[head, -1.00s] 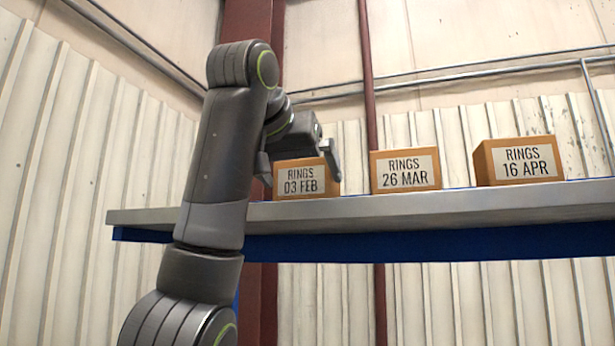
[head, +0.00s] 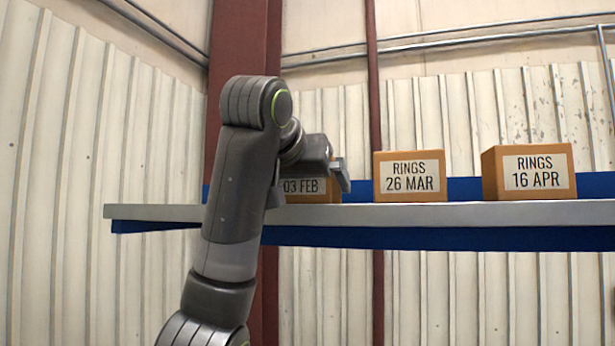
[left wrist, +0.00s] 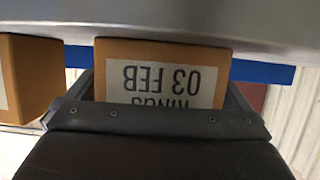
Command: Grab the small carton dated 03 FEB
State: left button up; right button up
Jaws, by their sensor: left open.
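The small carton dated 03 FEB (head: 315,190) stands on the grey shelf (head: 430,214), partly hidden behind my left gripper (head: 312,192) in the head view. In the left wrist view the carton (left wrist: 160,75) appears upside down, its label facing the camera, between the two fingers of my left gripper (left wrist: 158,98). The left gripper is open, with a finger at each side of the carton. Whether the fingers touch it I cannot tell. My right gripper is not in view.
A carton dated 26 MAR (head: 410,177) stands to the right on the same shelf, and a carton dated 16 APR (head: 530,173) stands further right. A gap separates the cartons. The shelf left of the arm is bare.

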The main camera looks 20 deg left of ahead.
pick_arm(q)
jog(key=c, duration=0.9)
jog(key=shift+c, duration=1)
jog(key=shift+r, duration=0.2)
